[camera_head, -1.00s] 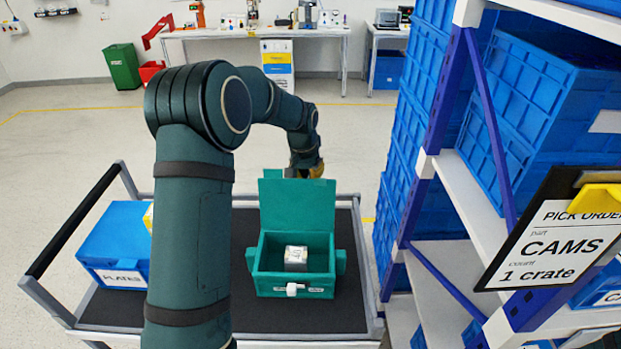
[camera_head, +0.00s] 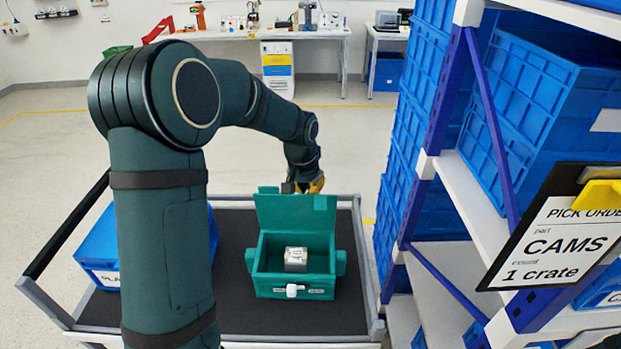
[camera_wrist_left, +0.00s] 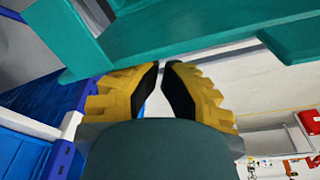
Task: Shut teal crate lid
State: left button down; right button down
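The teal crate (camera_head: 310,292) sits on the cart with its mouth open and a small whitish box (camera_head: 296,259) inside. A white latch knob (camera_head: 293,290) is on its front. The crate's lid (camera_head: 296,214) stands up at the back edge, close to upright. My left gripper (camera_head: 290,187) is behind the lid at its top edge, its lower part hidden by the lid. In the left wrist view the yellow fingers (camera_wrist_left: 163,68) have their tips almost together with nothing held. Teal surfaces pass just beyond them; contact is unclear. My right gripper is not in view.
A blue crate (camera_head: 95,250) stands on the cart's left, partly behind my left arm. The dark cart top (camera_head: 240,318) is bare around the teal crate. A rack of blue crates (camera_head: 540,110) with a pick-order clipboard (camera_head: 550,240) stands close on the right.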

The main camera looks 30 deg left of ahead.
pick_arm(q)
notch_tip(320, 180, up, 6)
jog(key=s+p, duration=0.1)
jog(key=p, duration=0.3)
jog(key=shift+s+d+r+p, duration=0.15)
jog(key=shift+d+p, duration=0.15)
jog(key=shift+d, duration=0.05)
dwell(0.4)
dwell(0.9)
